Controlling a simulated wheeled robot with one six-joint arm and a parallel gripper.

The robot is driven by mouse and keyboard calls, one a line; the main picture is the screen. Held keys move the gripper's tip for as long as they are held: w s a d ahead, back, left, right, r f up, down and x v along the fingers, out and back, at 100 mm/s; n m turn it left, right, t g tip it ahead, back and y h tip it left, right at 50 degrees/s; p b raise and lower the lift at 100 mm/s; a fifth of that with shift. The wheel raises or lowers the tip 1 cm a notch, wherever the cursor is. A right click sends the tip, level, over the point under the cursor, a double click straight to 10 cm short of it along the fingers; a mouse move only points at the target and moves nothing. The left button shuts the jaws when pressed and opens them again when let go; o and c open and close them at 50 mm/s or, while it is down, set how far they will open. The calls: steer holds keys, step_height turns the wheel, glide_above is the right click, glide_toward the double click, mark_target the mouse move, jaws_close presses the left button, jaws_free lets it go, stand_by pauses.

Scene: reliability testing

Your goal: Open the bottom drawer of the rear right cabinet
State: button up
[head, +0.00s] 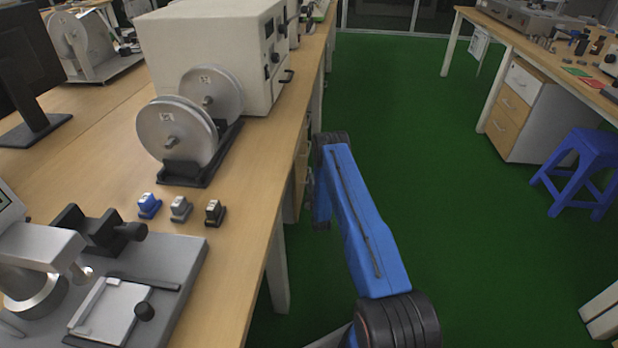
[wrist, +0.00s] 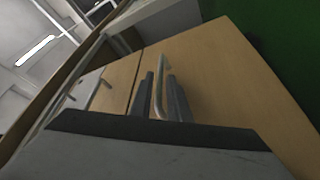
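In the wrist view, a large wooden drawer front (wrist: 225,75) fills the middle and right, with a slim metal handle (wrist: 161,80) on it. A narrower wooden drawer front (wrist: 120,75) and a pale one (wrist: 88,90) lie to its left. My gripper (wrist: 160,82) has one dark finger on each side of the large drawer's handle, with narrow gaps visible, so it looks open around it. The large front looks about flush with its neighbour. In the head view, this cabinet (head: 302,155) shows only as a sliver under the left bench; my arm hides much of it.
The left bench (head: 250,225) carries a white machine (head: 205,45), metal reels and small parts. Across the green floor (head: 440,160), a white cabinet (head: 540,125) with wooden drawers stands under the right bench, beside a blue stool (head: 585,165). The aisle between is clear.

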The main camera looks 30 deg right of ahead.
steer(key=shift+x, duration=1.4)
jaws_close()
stand_by(0.5)
